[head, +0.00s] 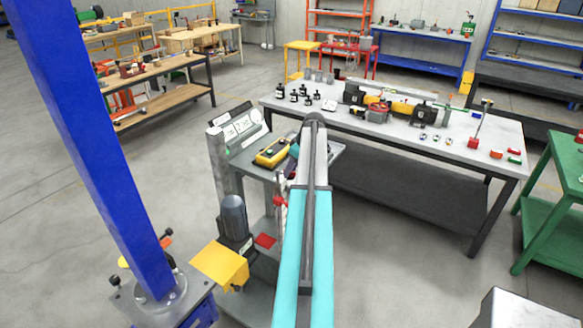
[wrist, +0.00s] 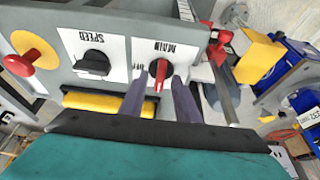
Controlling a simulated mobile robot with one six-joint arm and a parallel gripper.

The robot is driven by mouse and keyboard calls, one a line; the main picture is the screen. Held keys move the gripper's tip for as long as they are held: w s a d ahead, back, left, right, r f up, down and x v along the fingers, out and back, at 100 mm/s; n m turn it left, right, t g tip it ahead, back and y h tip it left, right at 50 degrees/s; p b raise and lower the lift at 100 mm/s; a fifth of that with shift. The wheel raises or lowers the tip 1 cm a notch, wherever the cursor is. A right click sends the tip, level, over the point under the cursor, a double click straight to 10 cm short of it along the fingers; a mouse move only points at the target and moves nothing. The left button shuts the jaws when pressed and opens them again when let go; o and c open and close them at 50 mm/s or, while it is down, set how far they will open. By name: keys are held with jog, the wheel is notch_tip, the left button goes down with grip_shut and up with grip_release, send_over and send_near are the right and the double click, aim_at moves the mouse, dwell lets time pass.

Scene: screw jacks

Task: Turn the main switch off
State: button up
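The main switch (wrist: 160,73) is a red handle on a black round base, on a white plate. The plate's lettering "MAIN" is upside down in the wrist view. The handle lies roughly up-down in the picture. My gripper (wrist: 160,90) is open, with one dark finger on each side of the handle and a visible gap to each. Part of the plate's lower lettering is hidden by the fingers. In the head view my own arm hides the gripper and the switch.
Left of the switch are a black "SPEED" knob (wrist: 93,63) and a red mushroom button (wrist: 20,62) on a yellow ring. A yellow bar (wrist: 95,103) lies below the panel. A long workbench (head: 430,140) with several parts stands beyond my arm.

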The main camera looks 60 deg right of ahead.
jog(key=shift+f, duration=0.15)
grip_shut()
